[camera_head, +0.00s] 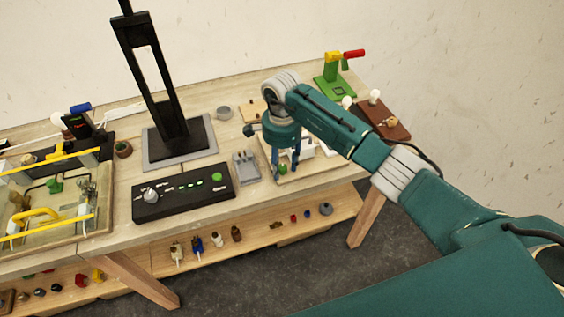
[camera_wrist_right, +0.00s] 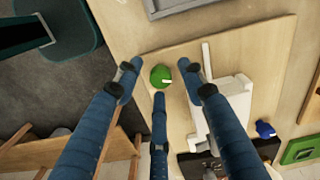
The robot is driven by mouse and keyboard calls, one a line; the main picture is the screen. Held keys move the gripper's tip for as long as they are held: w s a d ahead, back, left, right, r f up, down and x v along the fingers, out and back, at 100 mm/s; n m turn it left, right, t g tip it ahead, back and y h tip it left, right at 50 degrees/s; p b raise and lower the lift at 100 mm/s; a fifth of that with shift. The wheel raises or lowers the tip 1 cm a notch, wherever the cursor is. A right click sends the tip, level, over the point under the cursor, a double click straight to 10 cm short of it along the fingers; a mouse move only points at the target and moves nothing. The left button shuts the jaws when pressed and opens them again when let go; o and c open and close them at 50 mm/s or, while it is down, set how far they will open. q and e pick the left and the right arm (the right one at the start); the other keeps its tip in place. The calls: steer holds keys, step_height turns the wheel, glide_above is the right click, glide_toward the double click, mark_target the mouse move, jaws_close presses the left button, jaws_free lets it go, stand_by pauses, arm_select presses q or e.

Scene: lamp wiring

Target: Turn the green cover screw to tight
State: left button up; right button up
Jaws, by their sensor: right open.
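The green cover screw (camera_wrist_right: 160,76) shows in the right wrist view as a round green knob with a small white mark, on a light wooden board (camera_wrist_right: 180,52). It also shows in the head view (camera_head: 283,169), low between my fingers. My right gripper (camera_wrist_right: 160,92) is open, with its blue fingers spread around the screw. I see gaps between the fingers and the knob in the right wrist view. A white block-like part (camera_wrist_right: 232,100) sits on the board beside the fingers. My left gripper is not in view.
A black control box (camera_head: 184,192) with a green button and a grey holder (camera_head: 246,168) stand left of my right gripper. A black stand (camera_head: 180,138) rises behind. A green clamp with a red handle (camera_head: 334,80) and bulbs are at the far right. A lower shelf (camera_head: 262,232) holds small parts.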

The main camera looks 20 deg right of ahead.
jaws_close()
